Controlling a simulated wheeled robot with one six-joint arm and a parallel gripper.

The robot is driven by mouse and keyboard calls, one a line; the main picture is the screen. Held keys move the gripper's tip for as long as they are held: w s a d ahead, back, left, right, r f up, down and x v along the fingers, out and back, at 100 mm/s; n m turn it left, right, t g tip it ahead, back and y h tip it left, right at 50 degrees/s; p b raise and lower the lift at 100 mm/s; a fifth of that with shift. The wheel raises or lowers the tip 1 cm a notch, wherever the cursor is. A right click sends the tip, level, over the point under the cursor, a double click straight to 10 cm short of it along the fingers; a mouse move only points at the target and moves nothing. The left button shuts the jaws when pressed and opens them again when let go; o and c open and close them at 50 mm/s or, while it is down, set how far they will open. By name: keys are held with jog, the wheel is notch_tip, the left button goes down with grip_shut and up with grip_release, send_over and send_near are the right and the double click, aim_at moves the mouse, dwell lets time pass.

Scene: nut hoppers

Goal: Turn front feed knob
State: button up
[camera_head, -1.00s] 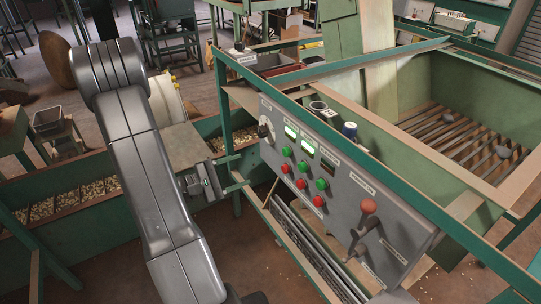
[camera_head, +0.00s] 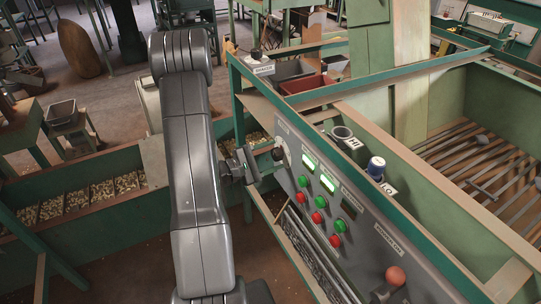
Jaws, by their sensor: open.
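A dark knob on a pale round dial (camera_head: 281,152) sits at the left end of the sloping grey control panel (camera_head: 375,240). Its label is too small to read. My gripper (camera_head: 254,165) is open, just left of this knob, with its fingers toward the panel. A small gap seems to show between them; I cannot tell whether they touch. My grey arm hides what lies behind the gripper's wrist. Another dark knob (camera_head: 256,54) stands on the back left corner of the frame above a white label.
Green and red push buttons (camera_head: 328,224) with lit displays fill the panel's middle. The green frame rail (camera_head: 340,158) runs above the panel. A nut trough (camera_head: 85,197) lies left.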

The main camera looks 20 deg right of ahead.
jog(key=c, duration=1)
jog(key=shift+f+n, duration=0.1)
jog(key=shift+n, duration=0.3)
jog(key=shift+n+b, duration=0.55)
jog(key=shift+n, duration=0.05)
jog(key=n, duration=0.3)
jog(key=shift+n+b, duration=0.3)
jog(key=shift+b, duration=0.05)
jog(key=n, duration=0.6)
jog(key=shift+p, duration=0.3)
jog(key=shift+n, duration=0.3)
